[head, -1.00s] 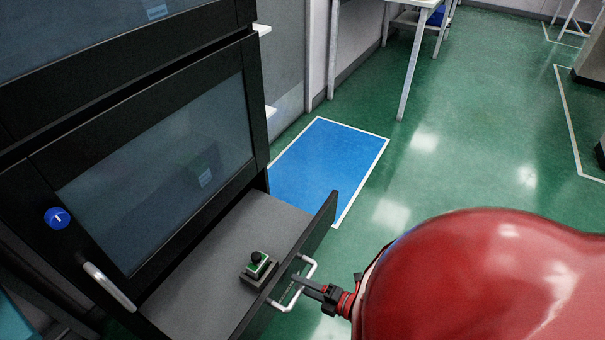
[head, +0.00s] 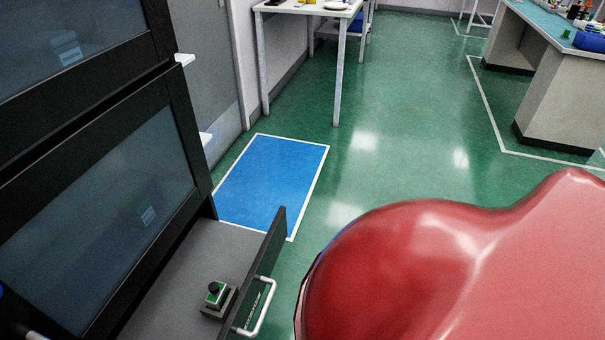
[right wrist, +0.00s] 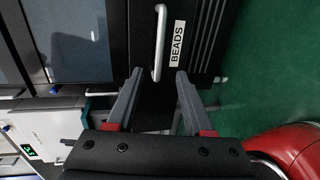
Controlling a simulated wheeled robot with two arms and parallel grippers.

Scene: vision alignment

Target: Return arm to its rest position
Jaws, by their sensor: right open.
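My right gripper (right wrist: 157,98) shows in the right wrist view. Its two dark fingers with red bases are spread apart with nothing between them. Beyond the fingertips is a drawer front with a white handle (right wrist: 160,42) and a label reading "BEADS" (right wrist: 177,44); the handle looks clear of the fingers. In the head view a red, rounded part of my own arm (head: 430,270) fills the lower right and no gripper is seen. My left gripper is in neither view.
A black cabinet has a pulled-out drawer (head: 195,262) with a white handle (head: 262,305) and a small green-and-black device (head: 215,295) inside. Green floor with a blue mat (head: 270,180) lies beyond. A white table (head: 310,8) and a workbench (head: 560,85) stand farther back.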

